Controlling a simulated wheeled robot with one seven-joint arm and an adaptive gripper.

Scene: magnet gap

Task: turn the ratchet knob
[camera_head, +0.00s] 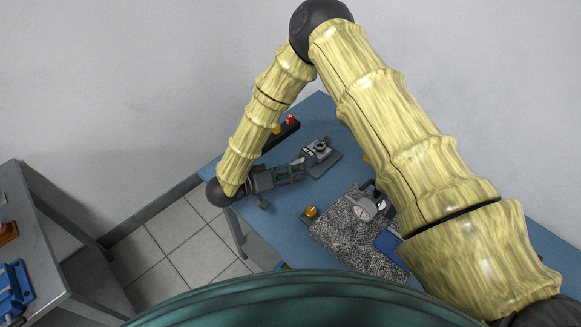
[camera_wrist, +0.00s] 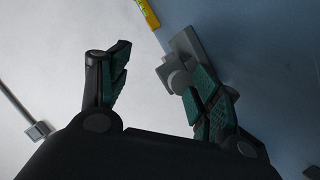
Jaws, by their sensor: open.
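A grey fixture (camera_head: 325,162) stands on the blue table (camera_head: 318,110), just beyond my gripper's fingertips. In the wrist view the fixture (camera_wrist: 187,45) shows as a light grey plate with a round grey knob (camera_wrist: 176,78) on it. I take this for the ratchet knob, but cannot tell for sure. My gripper (camera_head: 301,167) reaches in from the left, low over the table. In the wrist view its two green-padded fingers (camera_wrist: 158,62) are wide apart with nothing held. The right finger overlaps the knob's edge and hides part of the fixture; contact cannot be told.
A dark rack (camera_head: 288,131) with red and yellow pieces lies behind my forearm. A speckled stone plate (camera_head: 335,240) bears a round gauge (camera_head: 366,209); a brass knob (camera_head: 311,211) stands beside it. A second table (camera_head: 45,245) with a blue vise (camera_head: 14,288) is at left.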

